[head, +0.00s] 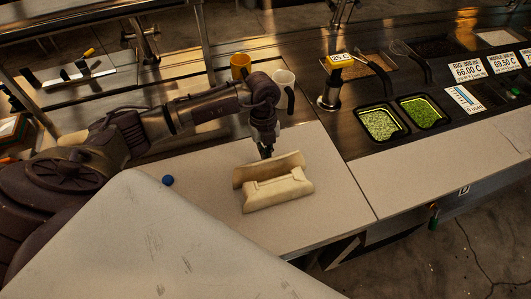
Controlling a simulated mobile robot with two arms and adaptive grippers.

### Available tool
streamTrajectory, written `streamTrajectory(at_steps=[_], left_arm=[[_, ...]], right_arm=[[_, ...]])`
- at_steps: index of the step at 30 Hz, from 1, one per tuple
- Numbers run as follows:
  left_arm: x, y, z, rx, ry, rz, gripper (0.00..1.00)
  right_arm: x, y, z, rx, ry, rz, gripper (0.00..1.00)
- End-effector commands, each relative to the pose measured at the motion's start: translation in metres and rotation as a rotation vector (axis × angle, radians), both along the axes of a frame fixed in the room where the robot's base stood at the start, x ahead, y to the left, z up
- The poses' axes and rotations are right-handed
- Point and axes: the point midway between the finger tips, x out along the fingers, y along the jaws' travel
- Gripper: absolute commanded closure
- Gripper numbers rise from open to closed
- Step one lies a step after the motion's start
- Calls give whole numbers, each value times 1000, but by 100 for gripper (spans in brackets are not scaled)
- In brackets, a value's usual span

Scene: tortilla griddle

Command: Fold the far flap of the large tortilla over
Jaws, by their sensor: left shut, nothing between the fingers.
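The large tortilla (278,191) lies on the pale counter board (330,195) in the middle of the view. Its near side is folded up into a thick roll, and its far flap (270,168) stands up behind that roll, curved and tilted. My left gripper (267,153) points down at the top edge of the far flap, on its far side. The fingers are shut with nothing between them; I cannot tell whether they touch the flap. My right gripper does not show.
Two black trays of green filling (383,123) sit at the right. The board right of the tortilla is clear.

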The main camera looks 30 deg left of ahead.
Motion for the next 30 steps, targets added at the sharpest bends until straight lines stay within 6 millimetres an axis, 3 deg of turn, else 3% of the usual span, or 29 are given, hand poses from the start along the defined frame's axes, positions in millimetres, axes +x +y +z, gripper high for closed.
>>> streamTrajectory(at_steps=[30], left_arm=[[-11, -13, 0, 0, 1, -1, 100]], right_arm=[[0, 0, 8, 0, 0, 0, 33]])
